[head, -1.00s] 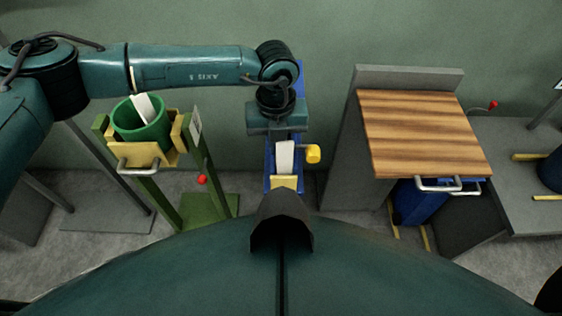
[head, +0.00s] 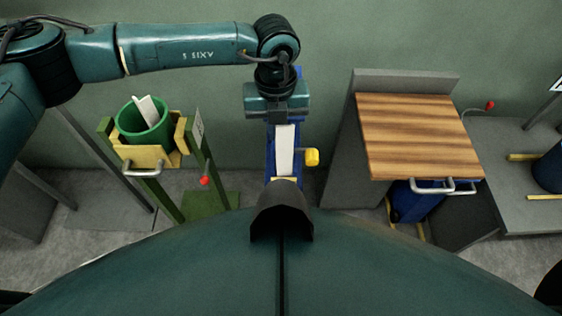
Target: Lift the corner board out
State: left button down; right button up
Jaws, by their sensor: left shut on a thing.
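A white corner board (head: 285,152) stands in front of a narrow blue stand (head: 270,160) in the middle of the head view. My left gripper (head: 284,122) is at its top end and shut on it. The board hangs below the gripper, roughly upright. Its lower end is close to a yellowish block on the stand; I cannot tell whether it is clear of the stand. My right gripper is not in view.
A yellow knob (head: 312,157) sticks out to the right of the board. A green bucket (head: 142,122) with a white strip in it sits in a yellow holder at left. A wood-topped grey table (head: 415,135) stands close on the right.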

pick_arm(q)
jog(key=shift+r, duration=2.85)
jog(key=shift+a, duration=0.1)
